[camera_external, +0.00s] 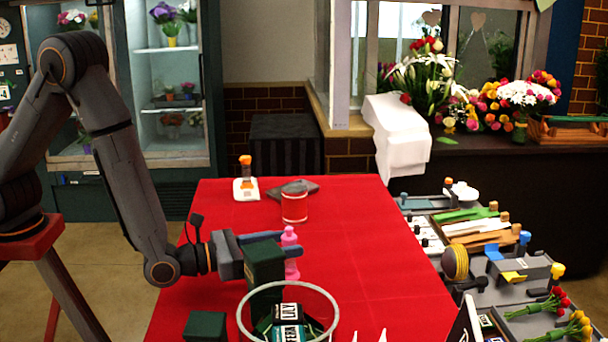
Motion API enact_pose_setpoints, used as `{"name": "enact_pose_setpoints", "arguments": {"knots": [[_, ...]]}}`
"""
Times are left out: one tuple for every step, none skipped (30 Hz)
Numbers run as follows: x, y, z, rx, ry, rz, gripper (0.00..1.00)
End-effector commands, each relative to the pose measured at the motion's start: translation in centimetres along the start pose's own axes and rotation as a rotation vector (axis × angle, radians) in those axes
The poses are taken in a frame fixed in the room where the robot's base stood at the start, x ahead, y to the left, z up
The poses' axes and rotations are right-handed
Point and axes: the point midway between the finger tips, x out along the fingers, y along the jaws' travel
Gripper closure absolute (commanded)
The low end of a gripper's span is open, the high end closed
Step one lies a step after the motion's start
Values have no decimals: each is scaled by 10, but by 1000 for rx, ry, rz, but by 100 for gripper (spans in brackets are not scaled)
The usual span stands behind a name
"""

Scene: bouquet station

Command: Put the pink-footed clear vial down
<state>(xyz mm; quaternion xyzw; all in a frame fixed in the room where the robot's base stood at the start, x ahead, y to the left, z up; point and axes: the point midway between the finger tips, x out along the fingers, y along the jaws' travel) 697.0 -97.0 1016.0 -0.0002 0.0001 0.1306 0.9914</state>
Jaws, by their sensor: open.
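A pink, bottle-shaped thing (291,262), the only pink item I see that could be the vial, stands upright on the red table. No clear part of it can be made out, and its lower end is partly hidden by the dark green box in front. My gripper (277,238) is open, with its blue-grey fingers reaching right, close beside the pink thing's upper part. I cannot tell whether they touch it. Part of the gripper is hidden behind the tall dark green box (265,262).
A pale ring (241,326) surrounds seed packets in front. Another green box (205,325) stands left. A red can (294,207) and an orange-topped item on a white base (246,187) stand at the back. The table's right middle is clear. Crowded grey trays (520,292) line the right.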

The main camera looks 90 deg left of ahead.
Motion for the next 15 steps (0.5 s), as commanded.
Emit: {"name": "enact_pose_setpoints", "arguments": {"knots": [[5, 0, 1, 1, 0, 1, 55], [8, 0, 2, 1, 0, 2, 55], [14, 0, 3, 0, -1, 2, 55], [18, 0, 3, 1, 0, 2, 55], [23, -1, 3, 0, 0, 2, 55], [28, -1, 4, 1, 0, 2, 55], [33, -1, 3, 1, 0, 2, 55], [37, -1, 3, 1, 0, 2, 55], [41, -1, 3, 0, -1, 1, 55], [44, -2, 3, 0, -1, 1, 55], [46, -2, 2, 0, 0, 1, 55], [48, -2, 2, 1, 0, 1, 55], [49, -2, 2, 1, 1, 1, 55], [49, -2, 1, 1, 1, 0, 55], [50, -2, 1, 0, 1, 0, 55]]}}
